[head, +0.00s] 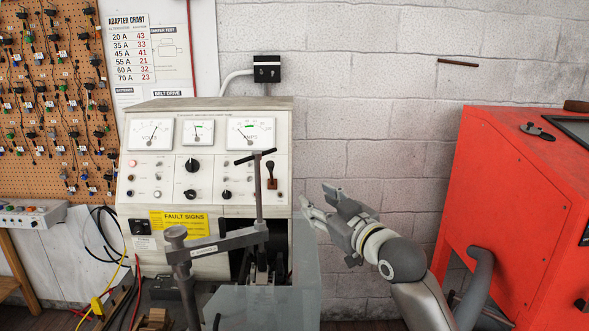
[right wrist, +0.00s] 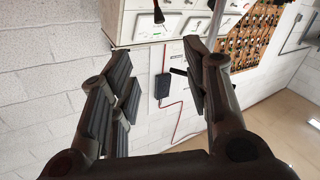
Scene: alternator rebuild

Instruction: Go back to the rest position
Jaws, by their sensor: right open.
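My right gripper (head: 318,205) is in the middle of the head view, to the right of the test bench's front, with its arm coming in from the lower right. Its fingers point left toward the bench. In the right wrist view the right gripper (right wrist: 162,85) has its two fingers wide apart, with nothing between them. The wall and the bench show beyond the fingers. My left gripper is in neither view.
A white test bench (head: 215,180) with gauges, knobs and a lever stands at centre left, with a metal clamp arm (head: 225,240) and a clear guard (head: 305,270) in front. A red cabinet (head: 510,200) stands at right. A pegboard of connectors (head: 50,100) hangs at left.

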